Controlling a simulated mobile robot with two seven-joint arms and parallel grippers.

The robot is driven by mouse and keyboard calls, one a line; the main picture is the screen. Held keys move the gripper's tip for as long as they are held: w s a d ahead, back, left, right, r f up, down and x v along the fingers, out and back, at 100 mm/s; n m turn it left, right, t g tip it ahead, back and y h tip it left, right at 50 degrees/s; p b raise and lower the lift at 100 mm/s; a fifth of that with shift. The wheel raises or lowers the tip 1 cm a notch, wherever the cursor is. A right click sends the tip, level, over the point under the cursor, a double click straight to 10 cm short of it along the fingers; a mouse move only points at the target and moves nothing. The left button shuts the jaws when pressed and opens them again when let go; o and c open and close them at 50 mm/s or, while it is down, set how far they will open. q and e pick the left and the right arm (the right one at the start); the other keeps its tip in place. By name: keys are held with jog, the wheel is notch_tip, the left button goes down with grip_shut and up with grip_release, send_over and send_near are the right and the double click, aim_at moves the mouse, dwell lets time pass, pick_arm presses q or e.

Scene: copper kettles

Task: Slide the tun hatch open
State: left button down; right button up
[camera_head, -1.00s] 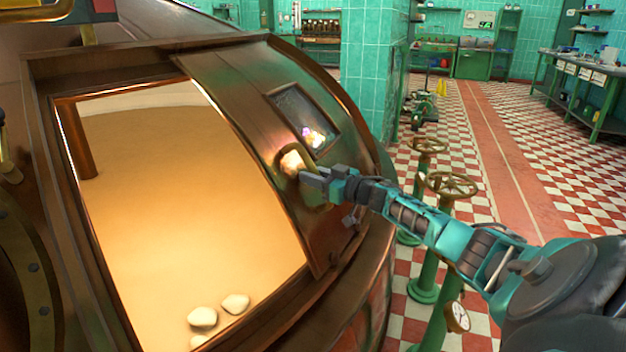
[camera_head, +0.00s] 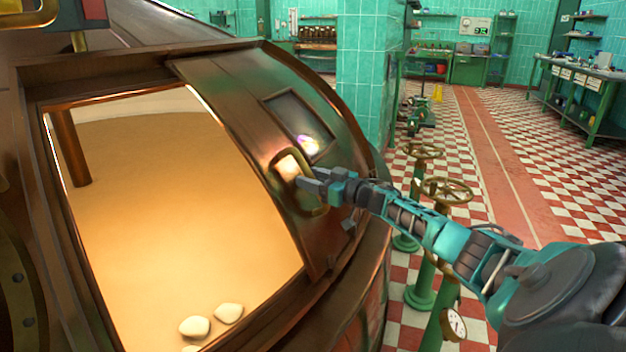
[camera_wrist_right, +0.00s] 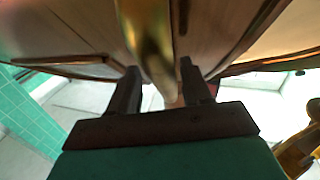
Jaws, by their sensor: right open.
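The copper tun fills the left of the head view, with a wide opening (camera_head: 170,220) showing tan mash inside. The curved copper hatch (camera_head: 240,110) sits at the right side of the opening, leaving most of it uncovered. The hatch has a small dark window (camera_head: 296,120) and a curved brass handle (camera_head: 281,159). My right gripper (camera_head: 306,180) is at the handle with its jaws open. In the right wrist view the handle (camera_wrist_right: 147,40) runs between the two spread fingers (camera_wrist_right: 160,90); contact cannot be told. My left gripper is not in view.
Pale rounded lumps (camera_head: 228,313) lie on the mash. Green valve stands with brass handwheels (camera_head: 446,190) rise beside the tun, under my right arm. A tiled pillar (camera_head: 363,80) stands behind. The checkered floor at right is open, with a workbench (camera_head: 590,85) beyond.

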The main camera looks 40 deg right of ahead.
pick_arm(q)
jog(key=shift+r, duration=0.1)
pick_arm(e)
jog(key=shift+s+a, duration=0.1)
jog(key=shift+s+p, duration=0.35)
jog(key=shift+s, duration=0.3)
pick_arm(q)
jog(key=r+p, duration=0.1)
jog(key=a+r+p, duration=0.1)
jog(key=p, duration=0.1)
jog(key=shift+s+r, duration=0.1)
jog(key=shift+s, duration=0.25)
pick_arm(e)
jog(key=s+d, duration=0.2)
jog(key=s, duration=0.9)
jog(key=shift+s, duration=0.15)
jog(key=shift+d, duration=0.1)
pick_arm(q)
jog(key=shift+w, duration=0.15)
